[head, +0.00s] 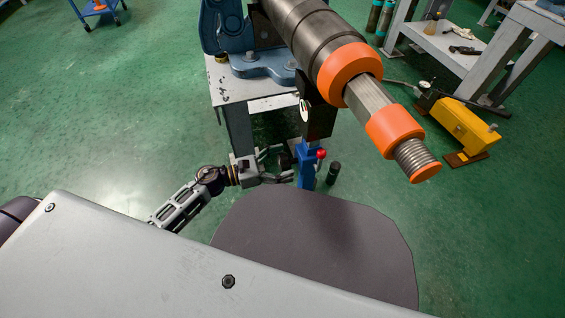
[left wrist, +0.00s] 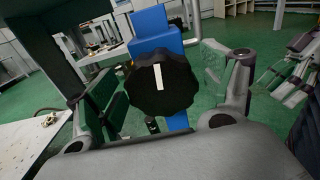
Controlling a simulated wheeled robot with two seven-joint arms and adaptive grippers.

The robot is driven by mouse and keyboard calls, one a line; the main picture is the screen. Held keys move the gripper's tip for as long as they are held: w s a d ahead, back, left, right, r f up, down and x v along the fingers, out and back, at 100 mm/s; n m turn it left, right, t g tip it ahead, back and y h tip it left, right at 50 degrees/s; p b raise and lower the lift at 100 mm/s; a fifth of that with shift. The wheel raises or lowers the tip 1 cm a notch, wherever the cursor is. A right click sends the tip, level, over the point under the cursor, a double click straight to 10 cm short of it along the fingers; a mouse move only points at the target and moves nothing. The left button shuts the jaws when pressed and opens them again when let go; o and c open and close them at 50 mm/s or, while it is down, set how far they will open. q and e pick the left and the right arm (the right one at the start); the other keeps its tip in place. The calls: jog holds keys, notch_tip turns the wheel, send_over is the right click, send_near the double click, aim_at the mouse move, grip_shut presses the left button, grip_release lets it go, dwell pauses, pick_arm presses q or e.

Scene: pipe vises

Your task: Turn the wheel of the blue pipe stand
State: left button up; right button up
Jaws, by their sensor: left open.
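The blue pipe stand (head: 307,169) stands upright below the large pipe in the head view, with a small red ball at its side. In the left wrist view, the blue stand (left wrist: 152,24) is behind its black scalloped wheel (left wrist: 174,92), which has a white mark pointing nearly upright. My left gripper (head: 279,164) is just left of the stand and faces the wheel. Its fingers are open, one on each side of the wheel in the left wrist view. I cannot tell whether they touch it.
A large metal pipe with orange rings (head: 350,72) hangs over the stand. A grey bench (head: 237,91) carries a blue vise (head: 262,68) behind it. A yellow machine (head: 464,124) is on the floor at right. Green floor is clear at left.

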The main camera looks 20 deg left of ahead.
pick_arm(q)
jog(key=v, duration=1.2)
dwell(0.4)
dwell(0.3)
